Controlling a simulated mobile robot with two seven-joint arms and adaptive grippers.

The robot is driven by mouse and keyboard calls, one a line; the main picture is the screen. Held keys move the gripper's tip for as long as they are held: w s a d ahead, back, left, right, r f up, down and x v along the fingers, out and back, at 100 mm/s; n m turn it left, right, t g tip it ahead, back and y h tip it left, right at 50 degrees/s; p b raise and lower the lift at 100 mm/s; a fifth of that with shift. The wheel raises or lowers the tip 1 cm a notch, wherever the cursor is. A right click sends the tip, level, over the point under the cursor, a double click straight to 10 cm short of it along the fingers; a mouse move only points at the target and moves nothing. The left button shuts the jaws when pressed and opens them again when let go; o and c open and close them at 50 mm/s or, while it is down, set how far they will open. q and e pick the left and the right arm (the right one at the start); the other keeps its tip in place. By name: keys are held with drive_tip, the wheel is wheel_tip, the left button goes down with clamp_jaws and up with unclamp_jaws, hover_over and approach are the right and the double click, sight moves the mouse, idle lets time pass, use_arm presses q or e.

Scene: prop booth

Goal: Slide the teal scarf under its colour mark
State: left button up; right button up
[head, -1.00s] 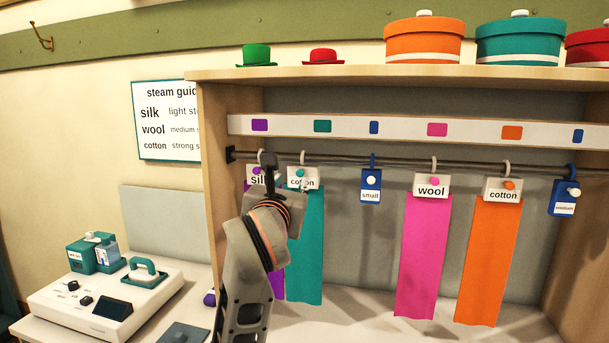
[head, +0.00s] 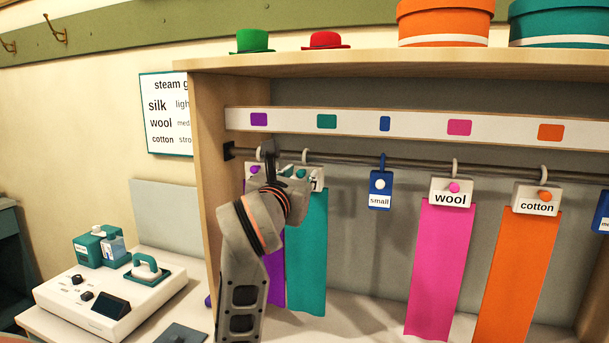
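The teal scarf (head: 307,250) hangs from a hook on the rail, with a white tag and teal knob at its top. Its teal colour mark (head: 327,121) is on the white strip above, a little right of the scarf's hook. My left gripper (head: 289,173) is in front of the purple and teal scarves' tags and covers most of them. Its fingertips are close to the teal scarf's tag, but whether they touch or grip it is not clear. My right gripper is not in view.
The purple scarf (head: 276,277) hangs close on the left, partly behind my arm. A blue "small" divider (head: 380,190) hangs right of the teal scarf, with bare rail between. Pink (head: 441,265) and orange (head: 518,275) scarves hang farther right. A wooden side panel (head: 211,165) bounds the left.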

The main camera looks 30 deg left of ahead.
sight(320, 177)
use_arm(q)
drive_tip(key=shift+s, duration=0.1)
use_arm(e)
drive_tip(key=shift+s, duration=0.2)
use_arm(q)
drive_tip(key=shift+c, duration=1)
clamp_jaws()
drive_tip(key=d, duration=0.2)
drive_tip(key=w+d, duration=0.1)
drive_tip(key=d, duration=0.1)
drive_tip(key=shift+d+r, duration=0.1)
drive_tip(key=shift+d, duration=0.3)
drive_tip(key=shift+a, duration=0.1)
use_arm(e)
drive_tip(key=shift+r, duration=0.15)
use_arm(q)
drive_tip(key=shift+o, duration=1)
unclamp_jaws()
drive_tip(key=shift+w, duration=0.1)
wheel_tip(320, 177, up, 10)
